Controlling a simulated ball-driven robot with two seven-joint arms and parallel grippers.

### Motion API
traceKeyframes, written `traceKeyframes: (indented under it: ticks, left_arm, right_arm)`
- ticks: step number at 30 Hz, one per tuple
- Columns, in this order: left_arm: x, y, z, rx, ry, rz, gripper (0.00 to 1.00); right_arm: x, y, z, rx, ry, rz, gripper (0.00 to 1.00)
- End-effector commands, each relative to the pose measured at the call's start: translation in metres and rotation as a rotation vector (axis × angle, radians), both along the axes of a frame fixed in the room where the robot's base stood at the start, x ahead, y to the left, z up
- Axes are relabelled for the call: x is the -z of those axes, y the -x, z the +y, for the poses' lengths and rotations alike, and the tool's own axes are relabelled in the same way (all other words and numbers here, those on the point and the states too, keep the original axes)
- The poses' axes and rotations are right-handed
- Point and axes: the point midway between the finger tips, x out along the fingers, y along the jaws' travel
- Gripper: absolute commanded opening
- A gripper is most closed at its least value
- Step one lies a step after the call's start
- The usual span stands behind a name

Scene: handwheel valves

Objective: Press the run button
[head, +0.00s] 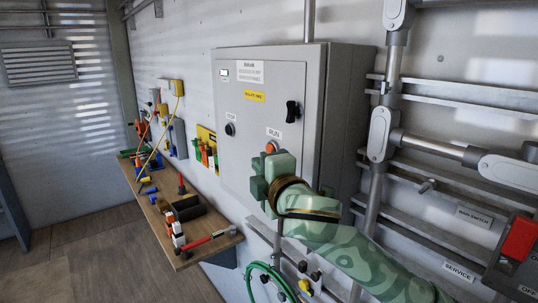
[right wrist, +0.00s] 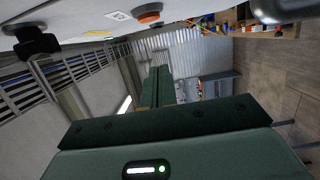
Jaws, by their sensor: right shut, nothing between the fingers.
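The run button (head: 271,146) is an orange-red button under a RUN label (head: 273,133) on the grey cabinet door (head: 235,165). My right gripper (head: 260,168) is just below it in the head view and covers its lower edge. In the right wrist view the run button (right wrist: 148,14) shows near the top edge, with a gap between it and the shut, empty fingers (right wrist: 158,84). I see no contact with the button. My left gripper is in neither view.
A dark STOP button (head: 230,129) is left of the run button, and a black rotary switch (head: 293,111) is above right. A wooden bench (head: 160,220) with tools is at left. Pipes (head: 380,130) and a red main switch (head: 519,238) are at right.

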Motion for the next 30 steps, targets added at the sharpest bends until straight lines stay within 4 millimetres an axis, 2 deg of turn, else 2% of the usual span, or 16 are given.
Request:
traceKeyframes:
  ticks: [5,10,16,26,30]
  left_arm:
    - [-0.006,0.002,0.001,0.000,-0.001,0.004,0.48]
    - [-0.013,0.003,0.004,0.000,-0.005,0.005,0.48]
    - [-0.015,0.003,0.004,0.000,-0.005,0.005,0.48]
    - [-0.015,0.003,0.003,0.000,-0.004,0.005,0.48]
    - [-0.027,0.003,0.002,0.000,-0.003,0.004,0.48]
  right_arm:
    - [-0.002,-0.034,0.014,0.001,0.001,0.001,0.00]
    - [-0.002,-0.049,-0.009,0.003,0.001,0.000,0.00]
    - [-0.001,-0.056,-0.018,0.000,0.000,0.000,0.00]
    - [0.000,-0.057,-0.019,0.000,0.000,0.000,0.00]
    - [-0.003,-0.064,-0.029,0.003,0.002,0.001,0.00]
